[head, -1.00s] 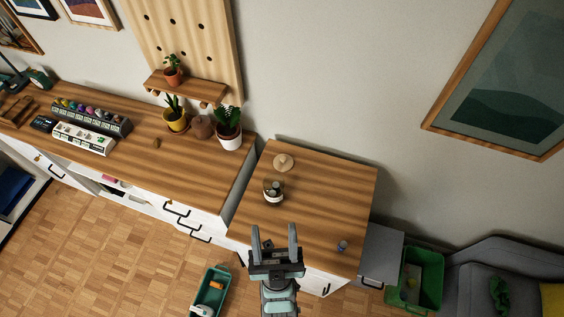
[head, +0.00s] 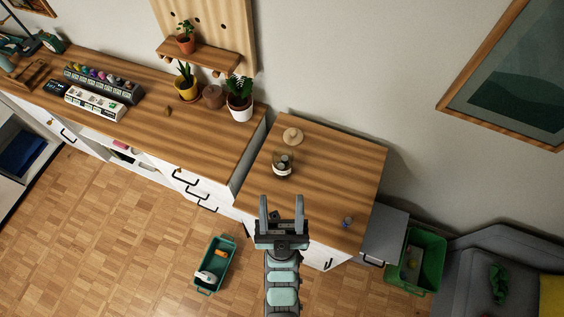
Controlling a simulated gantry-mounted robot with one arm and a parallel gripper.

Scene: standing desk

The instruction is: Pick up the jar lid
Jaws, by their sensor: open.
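The jar lid (head: 292,136) is a round, pale wooden disc with a small knob. It lies near the back edge of the smaller wooden desk top (head: 340,165). A glass jar (head: 282,165) with dark contents stands in front of it, apart from the lid. My gripper (head: 282,204) is open and empty, with its two fingers pointing toward the jar. It shows over the front part of the desk, and the jar is between it and the lid in the picture.
A small bluish item (head: 347,222) stands near the desk's right front. Potted plants (head: 240,98) stand on the longer counter at left. A green bin (head: 416,262) is at right. A green crate (head: 214,265) lies on the floor. The right half of the desk is mostly clear.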

